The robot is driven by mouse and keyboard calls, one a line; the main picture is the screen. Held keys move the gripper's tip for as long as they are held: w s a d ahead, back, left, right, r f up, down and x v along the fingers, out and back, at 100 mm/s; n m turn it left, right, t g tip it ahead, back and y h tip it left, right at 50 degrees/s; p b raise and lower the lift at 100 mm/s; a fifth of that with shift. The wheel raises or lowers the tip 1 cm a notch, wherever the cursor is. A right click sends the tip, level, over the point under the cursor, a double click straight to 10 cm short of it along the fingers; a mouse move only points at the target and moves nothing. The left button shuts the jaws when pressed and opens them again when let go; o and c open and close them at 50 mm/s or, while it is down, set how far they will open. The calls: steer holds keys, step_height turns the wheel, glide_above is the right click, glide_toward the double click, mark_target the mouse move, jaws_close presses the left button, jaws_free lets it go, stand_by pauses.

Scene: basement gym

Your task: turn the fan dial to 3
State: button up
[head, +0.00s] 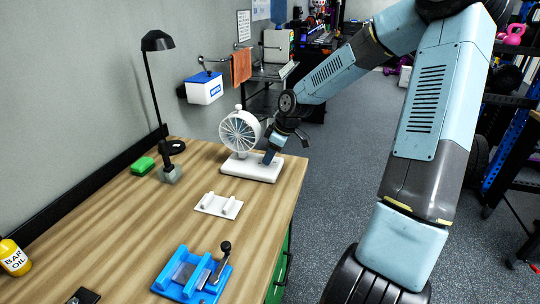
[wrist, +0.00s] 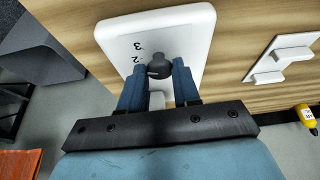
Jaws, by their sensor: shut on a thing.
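The white fan (head: 240,131) stands on its white base (head: 250,170) near the far right of the wooden table. In the wrist view the base (wrist: 190,32) carries printed numbers, of which 3 and 2 are readable. The dark dial (wrist: 158,69) sits beside these numbers, between the blue fingers of my gripper (wrist: 158,75). My gripper is shut on the dial. In the head view my gripper (head: 270,154) reaches down to the base's right end, and the dial is hidden. Which number the dial points to I cannot tell.
A white plate with two pegs (head: 218,206) and a blue fixture with a black lever (head: 190,276) lie nearer on the table. Bare wood surrounds the base's near side.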

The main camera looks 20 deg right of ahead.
steer(key=shift+c, duration=0.5)
steer(key=shift+s+a+m+t+h, duration=0.1)
steer(key=shift+m+t+h, duration=0.25)
steer(key=shift+m, duration=0.85)
steer(key=shift+a+m+t+h, duration=0.1)
steer(key=shift+m+t+h, duration=0.2)
steer(key=shift+m, duration=0.9)
steer(key=shift+d, duration=0.1)
steer(key=o, duration=1.1)
steer(key=shift+c, duration=0.2)
steer(key=v, duration=1.3)
steer(key=shift+s+r, duration=0.15)
steer(key=shift+r, duration=0.15)
